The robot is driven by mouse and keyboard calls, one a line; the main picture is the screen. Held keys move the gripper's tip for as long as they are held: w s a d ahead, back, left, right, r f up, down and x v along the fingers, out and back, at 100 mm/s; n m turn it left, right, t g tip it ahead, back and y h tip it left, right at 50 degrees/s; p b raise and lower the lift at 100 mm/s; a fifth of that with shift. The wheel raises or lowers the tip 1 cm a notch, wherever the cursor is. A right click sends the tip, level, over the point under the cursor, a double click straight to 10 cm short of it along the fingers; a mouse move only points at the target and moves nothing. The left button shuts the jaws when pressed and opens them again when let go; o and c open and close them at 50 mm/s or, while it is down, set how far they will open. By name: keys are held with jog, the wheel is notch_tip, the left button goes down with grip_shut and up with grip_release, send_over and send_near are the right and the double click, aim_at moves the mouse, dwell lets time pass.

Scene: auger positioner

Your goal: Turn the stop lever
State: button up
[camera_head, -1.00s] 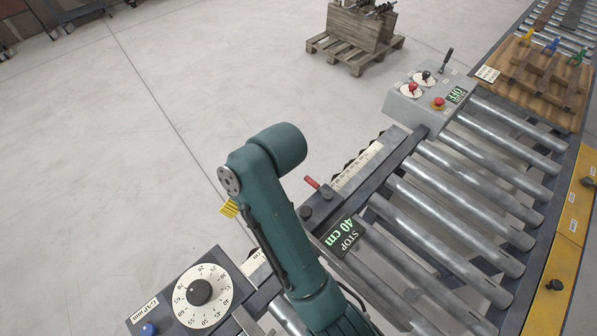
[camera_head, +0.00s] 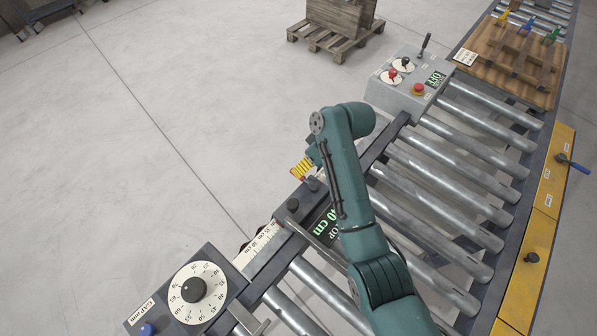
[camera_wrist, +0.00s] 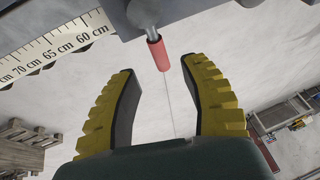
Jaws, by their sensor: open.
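The stop lever has a red grip on a grey metal stub. In the wrist view its red grip (camera_wrist: 157,54) points down from the dark rail, at the opening between my two yellow fingers. My gripper (camera_wrist: 161,70) is open, with one finger on each side of the grip's end and visible gaps. In the head view my yellow gripper (camera_head: 301,168) is beside the conveyor's left rail, and the lever is mostly hidden there. The stop display (camera_head: 322,222) is partly covered by my arm; "40 cm" still shows in part.
A white scale (camera_wrist: 55,45) runs along the rail. A gap dial (camera_head: 194,291) sits at the lower left. A grey control box (camera_head: 405,84) with knobs and a red button stands farther up the rail.

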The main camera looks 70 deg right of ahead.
aim_at(303, 179)
jog(key=x, duration=0.4)
jog(key=shift+w+f, duration=0.2)
jog(key=shift+f, duration=0.15)
grip_shut()
